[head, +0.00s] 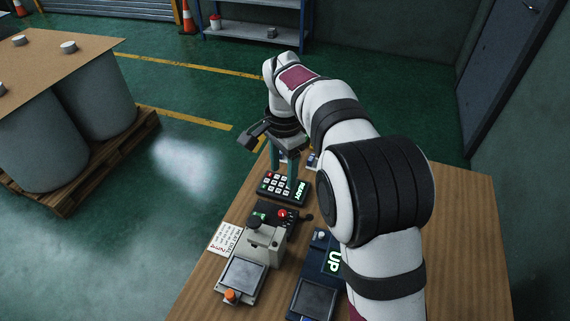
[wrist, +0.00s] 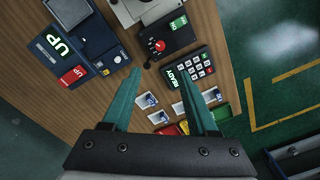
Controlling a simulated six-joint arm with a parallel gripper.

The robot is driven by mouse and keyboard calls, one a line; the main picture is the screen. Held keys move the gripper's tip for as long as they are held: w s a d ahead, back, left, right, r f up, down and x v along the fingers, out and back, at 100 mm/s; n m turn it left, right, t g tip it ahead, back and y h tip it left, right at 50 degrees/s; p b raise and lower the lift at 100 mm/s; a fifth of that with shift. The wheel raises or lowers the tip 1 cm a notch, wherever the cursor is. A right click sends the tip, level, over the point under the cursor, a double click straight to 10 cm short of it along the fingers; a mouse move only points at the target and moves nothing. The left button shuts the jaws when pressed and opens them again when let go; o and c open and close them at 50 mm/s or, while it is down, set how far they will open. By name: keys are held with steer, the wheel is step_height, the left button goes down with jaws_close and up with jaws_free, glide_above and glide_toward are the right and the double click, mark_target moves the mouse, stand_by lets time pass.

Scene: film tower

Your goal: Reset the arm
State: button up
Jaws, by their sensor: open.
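My gripper (head: 279,170) hangs pointing down over the far part of the wooden table, above and close to the black keypad (head: 283,187). In the wrist view its two teal fingers (wrist: 165,95) are spread apart with nothing between them. The keypad (wrist: 190,70) lies past the fingertips there, with a lit READY display. Part of the keypad is hidden behind the fingers in the head view. Whether the fingers touch anything below cannot be told.
Small white-and-blue items (wrist: 158,117) lie near the fingers. The table's right side is bare.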

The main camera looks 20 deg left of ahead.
steer(key=s+d+r, duration=0.3)
steer(key=s+d, duration=0.5)
steer(key=d, duration=0.2)
steer(key=s+d+r, duration=0.3)
steer(key=s+d, duration=0.5)
steer(key=d, duration=0.1)
steer(key=s+d+f, duration=0.2)
steer(key=s, duration=0.4)
steer(key=s+d+f+n+y, duration=0.1)
steer(key=s+d, duration=0.1)
steer(key=s, duration=0.3)
steer(key=shift+s+f, duration=0.35)
